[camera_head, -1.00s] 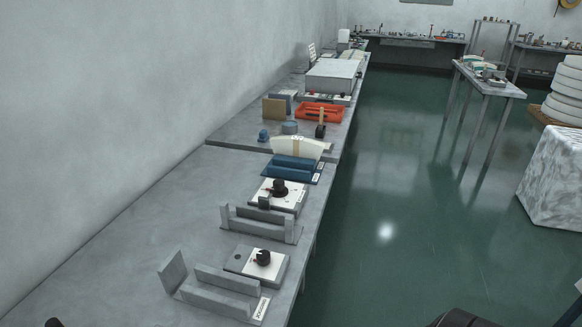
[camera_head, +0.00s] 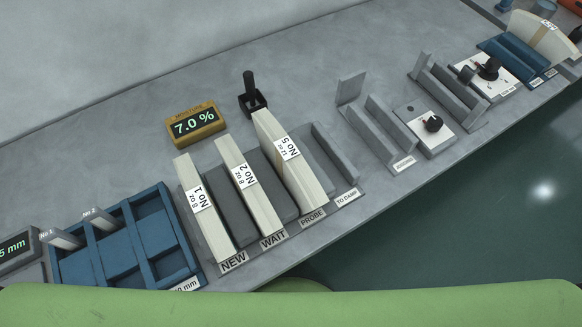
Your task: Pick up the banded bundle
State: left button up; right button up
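A fan-shaped cream bundle with a tan band (camera_head: 541,36) stands in a blue holder (camera_head: 508,58) at the upper right. Its right part is close to the picture edge. Three flat cream bundles stand in grey slots at the centre: No 1 (camera_head: 203,215) at the slot labelled NEW, No 2 (camera_head: 249,190) at WAIT and No 5 (camera_head: 288,158) at PROBE. Each has a white label; I cannot tell clearly whether a band goes around them. Neither of my grippers is in view.
A blue compartment tray (camera_head: 125,250) at the left holds two small labelled pieces. A yellow meter (camera_head: 195,122) reads 7.0 %. A black probe (camera_head: 251,95) stands behind the bundles. The slot labelled TO DAMP (camera_head: 335,165) is empty. A knob unit (camera_head: 428,128) lies farther right.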

aim_at(300, 183)
jog(key=k+l, duration=0.1)
jog(key=l, duration=0.25)
jog(key=k+l+u, duration=0.15)
jog(key=l, duration=0.25)
jog(key=k+l, duration=0.1)
jog(key=l, duration=0.25)
jog(key=k+l+u, duration=0.1)
jog(key=l, duration=0.25)
jog(key=k+l+u, duration=0.1)
jog(key=l, duration=0.25)
jog(key=k+l, duration=0.2)
jog(key=l, duration=0.15)
jog(key=i+l+u, duration=0.2)
jog(key=l, duration=0.35)
jog(key=k+j, duration=0.05)
